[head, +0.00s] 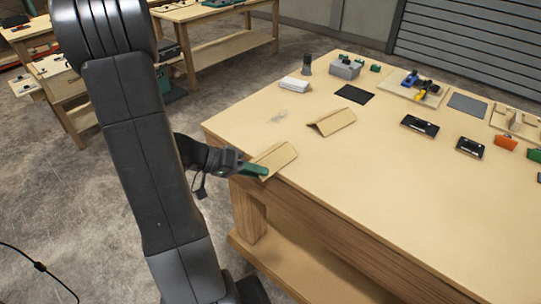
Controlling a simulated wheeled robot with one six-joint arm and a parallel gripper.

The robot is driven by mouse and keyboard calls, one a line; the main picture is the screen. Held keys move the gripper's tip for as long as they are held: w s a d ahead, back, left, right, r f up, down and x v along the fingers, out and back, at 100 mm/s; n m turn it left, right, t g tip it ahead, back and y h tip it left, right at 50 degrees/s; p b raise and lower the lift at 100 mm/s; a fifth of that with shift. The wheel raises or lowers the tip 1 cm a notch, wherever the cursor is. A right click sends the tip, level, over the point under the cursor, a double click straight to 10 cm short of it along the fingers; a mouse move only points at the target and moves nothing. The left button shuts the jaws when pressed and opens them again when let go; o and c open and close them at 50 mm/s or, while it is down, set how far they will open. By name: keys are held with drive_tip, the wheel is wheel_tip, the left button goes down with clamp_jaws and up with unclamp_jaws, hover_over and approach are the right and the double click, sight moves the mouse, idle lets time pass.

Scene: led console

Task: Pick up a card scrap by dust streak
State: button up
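Two folded tan card scraps are on the wooden workbench. The nearer card scrap (276,155) is at the bench's near left edge. The farther card scrap (331,121) lies behind it to the right. A faint pale grey smudge that looks like the dust streak (278,116) is left of the farther scrap. My gripper (262,170), with green fingers, reaches in from the left and overlaps the near end of the nearer scrap. Whether the fingers are closed around the card or only beside it cannot be told.
A white block (294,85), a dark upright cylinder (306,65) and a grey box (345,68) stand at the back. Dark mats, black modules and coloured parts are on the right. The bench's (370,190) front middle is clear. Other benches stand behind left.

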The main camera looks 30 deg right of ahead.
clamp_jaws()
idle(0.3)
